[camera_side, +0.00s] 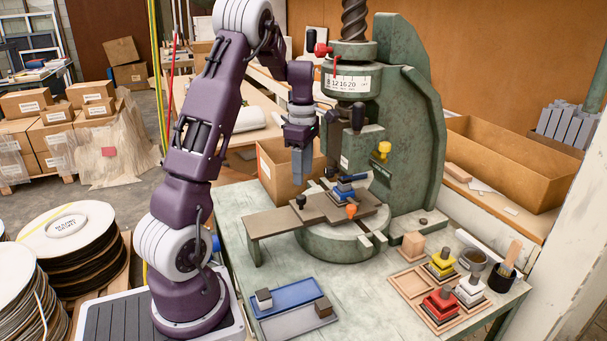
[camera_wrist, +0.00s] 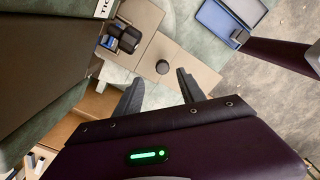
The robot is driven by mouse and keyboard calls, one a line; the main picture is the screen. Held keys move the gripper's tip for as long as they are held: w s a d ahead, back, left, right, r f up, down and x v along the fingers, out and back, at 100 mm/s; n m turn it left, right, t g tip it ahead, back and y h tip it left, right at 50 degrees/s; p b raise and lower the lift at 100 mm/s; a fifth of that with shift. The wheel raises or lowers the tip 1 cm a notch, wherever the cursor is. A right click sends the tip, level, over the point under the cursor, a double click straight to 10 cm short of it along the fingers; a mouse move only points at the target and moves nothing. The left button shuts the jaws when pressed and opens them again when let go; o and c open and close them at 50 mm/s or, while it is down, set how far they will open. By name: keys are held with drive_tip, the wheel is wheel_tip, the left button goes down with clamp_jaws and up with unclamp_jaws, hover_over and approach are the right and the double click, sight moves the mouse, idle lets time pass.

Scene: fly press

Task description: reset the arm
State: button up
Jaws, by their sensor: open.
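My gripper (camera_side: 298,172) hangs in the side view with its fingers pointing down, to the left of the press ram and above the bed. In the wrist view my gripper (camera_wrist: 157,75) has its two fingers spread apart with nothing between them. The green fly press (camera_side: 425,120) stands at the centre right. Its bed carries a brown plate (camera_side: 325,209) with a blue and black die stack (camera_side: 345,190) under the ram. A round black knob (camera_side: 301,201) stands near the plate's left side; it also shows in the wrist view (camera_wrist: 162,67), just beyond the fingertips.
The press column and ram stand close to the right of my gripper. A blue tray (camera_side: 283,295) lies at the table front. Red (camera_side: 441,304) and yellow (camera_side: 440,265) blocks with posts stand at the right. A cardboard box (camera_side: 277,178) is behind my gripper.

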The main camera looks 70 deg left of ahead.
drive_tip(key=s+d+r+m+t, duration=0.1)
drive_tip(key=s+d+r+m, duration=0.1)
drive_tip(key=d+r+m, duration=0.45)
drive_tip(key=s+d+r+m+t, duration=0.15)
drive_tip(key=d+m, duration=0.25)
drive_tip(key=d, duration=0.5)
drive_tip(key=s+d+r+m+t, duration=0.1)
drive_tip(key=s+d+r+m, duration=0.3)
drive_tip(key=d, duration=0.3)
drive_tip(key=s+d+m+t, duration=0.2)
drive_tip(key=s+d+m, duration=0.6)
drive_tip(key=m, duration=0.4)
drive_tip(key=shift+s+f, duration=0.45)
drive_tip(key=shift+s, duration=0.25)
drive_tip(key=shift+d+m, duration=0.1)
drive_tip(key=shift+m, duration=0.15)
